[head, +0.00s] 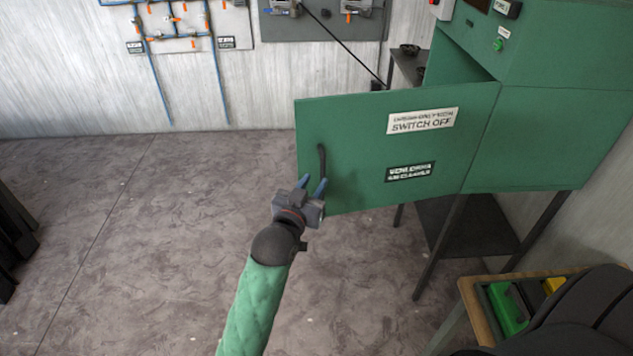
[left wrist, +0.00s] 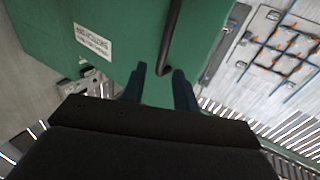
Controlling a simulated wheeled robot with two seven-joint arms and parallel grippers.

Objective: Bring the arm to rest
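My left gripper (head: 313,186) is in front of the open green cabinet door (head: 450,160), just below its black handle (head: 321,160). Its two blue fingers are apart, with nothing seen between them. In the left wrist view the gripper (left wrist: 160,72) is open, and the lower end of the door handle (left wrist: 172,40) shows just beyond the fingertips. I cannot tell whether a finger touches the handle. My left arm reaches up from the bottom of the head view. My right gripper is not in view.
The green cabinet (head: 560,120) stands at the right on dark legs, its door swung out. A wooden-topped table (head: 470,297) with a green and yellow item (head: 507,308) is at lower right. Wall panels with blue pipes (head: 180,38) are at the back.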

